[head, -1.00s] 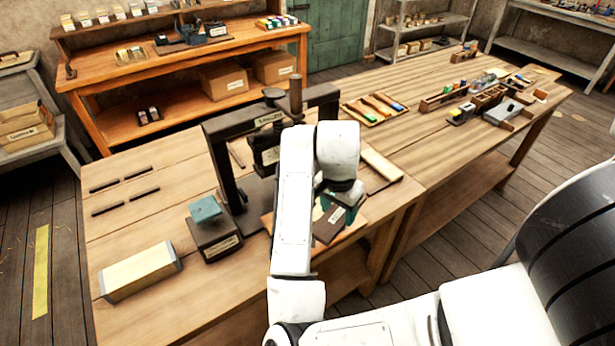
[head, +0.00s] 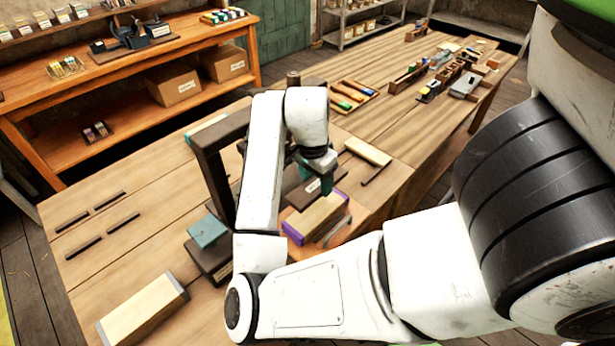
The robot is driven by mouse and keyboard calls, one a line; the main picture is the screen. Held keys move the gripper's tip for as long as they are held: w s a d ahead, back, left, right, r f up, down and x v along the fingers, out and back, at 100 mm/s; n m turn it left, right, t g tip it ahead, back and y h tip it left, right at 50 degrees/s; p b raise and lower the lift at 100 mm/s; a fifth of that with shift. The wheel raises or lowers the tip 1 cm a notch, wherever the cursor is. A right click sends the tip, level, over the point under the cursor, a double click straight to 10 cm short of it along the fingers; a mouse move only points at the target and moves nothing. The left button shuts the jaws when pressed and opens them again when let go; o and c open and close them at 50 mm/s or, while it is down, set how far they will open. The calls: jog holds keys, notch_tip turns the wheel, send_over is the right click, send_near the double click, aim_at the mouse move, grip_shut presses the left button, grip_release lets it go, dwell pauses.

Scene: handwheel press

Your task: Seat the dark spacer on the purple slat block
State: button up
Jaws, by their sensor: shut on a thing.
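The purple slat block (head: 322,217), a pale wooden block with purple ends, lies on the bench near its front edge. The dark spacer (head: 300,196), a dark flat block with a white label, is just behind the purple slat block in the picture. My gripper (head: 317,186) has teal fingers and is shut on the dark spacer. The fingers and wrist cover part of the spacer. I cannot tell whether the spacer touches the purple slat block or is above it.
The dark press frame (head: 212,172) stands left of my arm, partly hidden by it. A teal piece (head: 207,230) sits on a dark block beside it. A grey-ended slat block (head: 143,311) lies front left. A pale slat (head: 367,151) lies right of my gripper.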

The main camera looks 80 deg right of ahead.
jog(key=b, duration=0.6)
send_over(316, 210)
jog(key=shift+w+a+f, duration=0.1)
jog(key=shift+w+f, duration=0.05)
jog(key=shift+f, duration=3.2)
jog(key=shift+f+b, duration=0.6)
jog(key=shift+f, duration=0.45)
jog(key=o, duration=1.2)
jog(key=r, duration=0.3)
jog(key=r+p, duration=0.1)
jog(key=r, duration=0.3)
jog(key=a+r, duration=0.1)
jog(key=r, duration=0.2)
jog(key=shift+w+a+r+p, duration=0.1)
jog(key=shift+w+r+p, duration=0.25)
